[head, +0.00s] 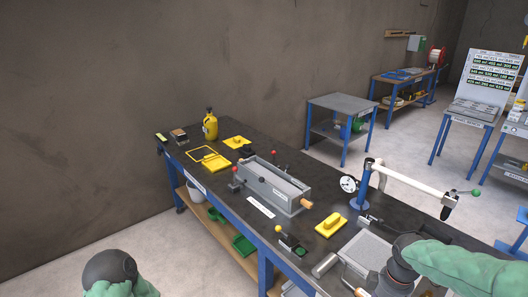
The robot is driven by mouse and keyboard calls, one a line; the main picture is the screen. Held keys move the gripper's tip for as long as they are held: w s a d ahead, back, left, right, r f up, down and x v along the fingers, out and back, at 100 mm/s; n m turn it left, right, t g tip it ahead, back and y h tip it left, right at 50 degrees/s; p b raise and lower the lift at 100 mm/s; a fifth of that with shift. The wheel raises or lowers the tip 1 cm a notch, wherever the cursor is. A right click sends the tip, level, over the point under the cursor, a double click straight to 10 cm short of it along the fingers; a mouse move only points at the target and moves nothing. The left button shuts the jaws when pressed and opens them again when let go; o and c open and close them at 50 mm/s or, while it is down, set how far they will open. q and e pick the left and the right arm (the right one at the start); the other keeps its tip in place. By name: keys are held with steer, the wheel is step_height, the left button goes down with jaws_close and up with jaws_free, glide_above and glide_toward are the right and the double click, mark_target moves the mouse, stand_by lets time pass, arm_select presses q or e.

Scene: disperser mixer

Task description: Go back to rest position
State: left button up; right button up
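My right arm (465,267), green with dark joints, comes in from the right edge. It reaches over the near right end of the dark workbench (235,205). My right gripper (358,283) is at the bottom, by a grey tray (368,250). Its fingers are small and partly hidden, so I cannot tell if it is open or shut or holds anything. Of my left arm only a green and dark link (112,270) shows at the bottom left, apart from the bench. My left gripper is out of view.
A grey long machine (272,185) with red knobs stands mid-bench. Around it are a yellow bottle (210,125), a yellow block (331,224) and a white lever arm on a blue post (365,185). A metal cylinder (325,265) lies near the front edge. Floor at left is clear.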

steer(key=s+a+f+m+y, duration=0.1)
steer(key=a+f+m, duration=0.1)
steer(key=a+f, duration=0.6)
steer(key=a+f+m+y, duration=0.2)
steer(key=a+f, duration=0.3)
steer(key=f, duration=0.5)
steer(key=s+a+f+m, duration=0.6)
steer(key=s+a+f, duration=0.2)
steer(key=s+f, duration=0.3)
steer(key=shift+a+f+y, duration=0.2)
steer(key=shift+f+y, duration=0.1)
steer(key=shift+f, duration=0.4)
